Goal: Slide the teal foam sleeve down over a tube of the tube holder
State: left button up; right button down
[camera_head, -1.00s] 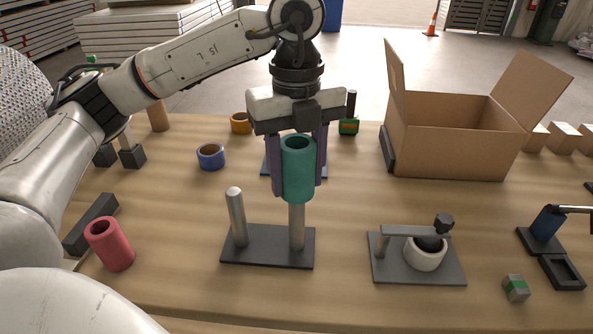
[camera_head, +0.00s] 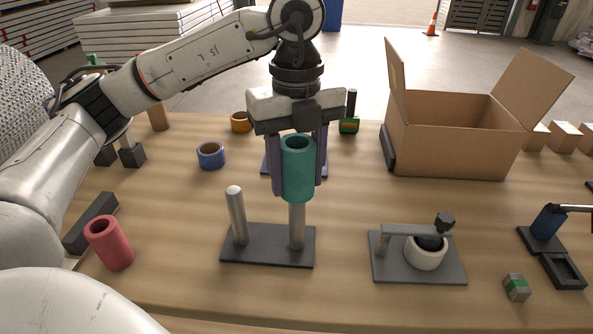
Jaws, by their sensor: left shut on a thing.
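My left gripper (camera_head: 299,165) is shut on the teal foam sleeve (camera_head: 298,172), one finger on each side of it. The sleeve stands upright with its open end facing up. It is in line with the right tube (camera_head: 297,228) of the tube holder and covers or hides that tube's top. I cannot tell for sure whether the tube is inside it. The sleeve's lower edge is well above the dark base plate (camera_head: 262,257). The left tube (camera_head: 236,215) of the holder is bare and upright. My right gripper is not in view.
A red sleeve (camera_head: 110,243) stands at the front left. A blue ring (camera_head: 211,156) and an orange ring (camera_head: 240,122) lie behind. A clamp fixture with a white ring (camera_head: 425,254) is on the right, with an open cardboard box (camera_head: 447,137) behind it.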

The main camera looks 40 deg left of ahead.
aim_at(296, 224)
pick_arm(q)
jog(key=shift+f+b, duration=0.75)
jog(key=shift+f, duration=0.3)
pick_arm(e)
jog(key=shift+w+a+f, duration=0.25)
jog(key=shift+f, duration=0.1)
pick_arm(q)
jog(key=shift+f+b, duration=0.75)
jog(key=shift+f, duration=0.25)
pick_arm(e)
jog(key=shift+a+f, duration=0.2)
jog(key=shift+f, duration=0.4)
pick_arm(q)
jog(key=shift+f+b, duration=0.5)
jog(key=shift+f, duration=0.15)
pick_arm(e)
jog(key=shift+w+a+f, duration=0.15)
pick_arm(q)
jog(key=shift+f+b, duration=0.8)
jog(key=shift+f, duration=0.3)
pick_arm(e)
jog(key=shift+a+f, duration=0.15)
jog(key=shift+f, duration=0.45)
pick_arm(q)
jog(key=shift+f+b, duration=0.4)
jog(key=shift+f, duration=0.1)
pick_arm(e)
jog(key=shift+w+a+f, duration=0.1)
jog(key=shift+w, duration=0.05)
